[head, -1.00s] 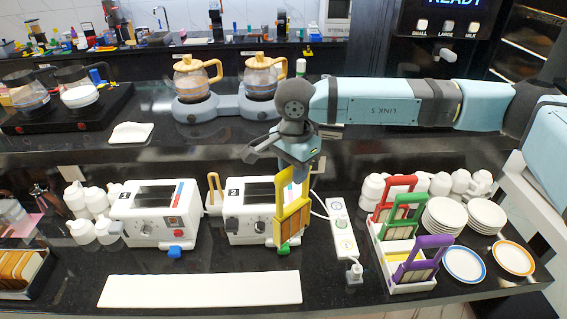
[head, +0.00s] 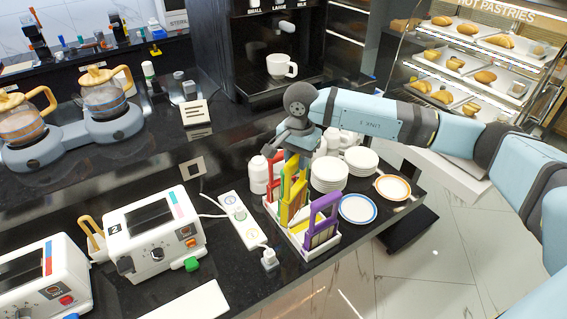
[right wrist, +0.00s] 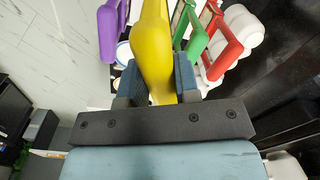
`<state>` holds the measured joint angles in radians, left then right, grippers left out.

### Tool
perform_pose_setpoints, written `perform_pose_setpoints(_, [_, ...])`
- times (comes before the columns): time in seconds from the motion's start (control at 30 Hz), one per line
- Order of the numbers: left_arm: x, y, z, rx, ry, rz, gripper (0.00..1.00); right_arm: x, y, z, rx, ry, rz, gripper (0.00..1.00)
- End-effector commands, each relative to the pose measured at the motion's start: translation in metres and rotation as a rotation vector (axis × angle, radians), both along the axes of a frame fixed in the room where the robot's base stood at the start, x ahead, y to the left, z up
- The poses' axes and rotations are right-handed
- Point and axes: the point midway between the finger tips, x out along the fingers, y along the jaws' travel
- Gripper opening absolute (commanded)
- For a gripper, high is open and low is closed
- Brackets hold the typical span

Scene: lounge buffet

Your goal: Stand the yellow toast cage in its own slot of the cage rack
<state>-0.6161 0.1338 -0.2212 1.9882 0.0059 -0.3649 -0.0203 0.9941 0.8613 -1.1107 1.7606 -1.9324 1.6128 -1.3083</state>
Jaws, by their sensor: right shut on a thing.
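The yellow toast cage (head: 288,205) is held upright by its handle in my right gripper (head: 296,150). It is at the white cage rack (head: 297,243), between the green cage (head: 300,190) and the purple cage (head: 322,222). I cannot tell whether its lower end is inside a slot or just above it. The red cage (head: 274,172) stands at the rack's far end. In the right wrist view the yellow handle (right wrist: 152,50) lies between my fingers, with the purple handle (right wrist: 108,30) on the left and the green handle (right wrist: 190,50) on the right. My left gripper is out of view.
A power strip (head: 240,220) lies left of the rack. Toaster 2 (head: 155,235) stands farther left. Stacked white plates (head: 329,172) are behind the rack. A blue-rimmed plate (head: 358,208) and an orange-rimmed plate (head: 393,188) lie right, near the counter edge.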

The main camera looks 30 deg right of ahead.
Motion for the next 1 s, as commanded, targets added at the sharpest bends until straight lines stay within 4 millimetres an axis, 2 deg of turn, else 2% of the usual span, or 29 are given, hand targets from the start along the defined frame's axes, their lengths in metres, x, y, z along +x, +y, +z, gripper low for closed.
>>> perform_pose_setpoints(0.1, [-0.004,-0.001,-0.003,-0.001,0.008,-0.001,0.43,0.004,-0.026,-0.014,-0.001,0.016,-0.236,0.00])
perform_pose_setpoints(0.3, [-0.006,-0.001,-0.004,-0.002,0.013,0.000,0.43,0.007,-0.049,-0.023,-0.010,0.025,-0.440,0.00])
perform_pose_setpoints(0.67, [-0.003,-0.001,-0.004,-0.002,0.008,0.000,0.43,0.007,-0.051,-0.024,-0.012,0.025,-0.462,0.00])
perform_pose_setpoints(0.8, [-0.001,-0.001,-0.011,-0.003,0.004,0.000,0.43,0.008,-0.051,-0.027,-0.011,0.024,-0.462,0.00])
perform_pose_setpoints(1.0, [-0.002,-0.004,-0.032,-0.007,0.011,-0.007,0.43,0.007,-0.051,-0.053,-0.011,0.026,-0.462,0.00])
